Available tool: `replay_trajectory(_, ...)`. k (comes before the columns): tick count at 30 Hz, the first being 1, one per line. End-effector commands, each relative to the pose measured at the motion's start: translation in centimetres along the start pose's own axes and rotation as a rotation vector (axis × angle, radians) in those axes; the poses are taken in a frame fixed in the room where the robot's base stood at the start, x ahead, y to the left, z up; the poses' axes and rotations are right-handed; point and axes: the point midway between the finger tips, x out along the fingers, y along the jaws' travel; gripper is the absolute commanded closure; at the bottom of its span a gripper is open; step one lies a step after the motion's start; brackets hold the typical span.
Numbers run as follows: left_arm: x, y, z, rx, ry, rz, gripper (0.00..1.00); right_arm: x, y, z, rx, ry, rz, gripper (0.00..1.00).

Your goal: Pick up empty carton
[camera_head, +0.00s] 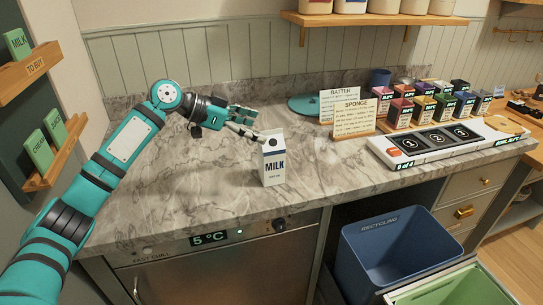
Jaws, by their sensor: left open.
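A white milk carton (274,168) with a black band at its top and the word MILK stands upright on the marble counter. I cannot tell from outside whether it is empty. My left gripper (252,128) is open, just behind and to the left of the carton's top. Its fingers reach toward the carton; I cannot tell whether they touch it. My right gripper is not in view.
A blue bin (395,262) marked RECYCLING stands below at the right, beside a green bin (450,290). Recipe cards (353,118), a numbered tray (445,140) and small coloured boxes (423,108) fill the counter's right. The counter's front left is clear.

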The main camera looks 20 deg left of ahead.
Motion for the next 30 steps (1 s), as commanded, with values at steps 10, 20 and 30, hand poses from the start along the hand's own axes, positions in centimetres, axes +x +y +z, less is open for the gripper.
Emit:
replay_trajectory(10,4.1,0.0,-0.1,0.000,-0.001,0.000,0.13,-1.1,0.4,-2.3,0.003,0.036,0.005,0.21)
replay_trajectory(20,8.3,0.1,-0.5,-0.001,0.000,0.001,0.13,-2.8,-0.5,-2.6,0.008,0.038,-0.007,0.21)
replay_trajectory(30,9.2,0.1,-0.2,0.001,0.000,-0.001,0.15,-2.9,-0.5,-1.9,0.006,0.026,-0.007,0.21)
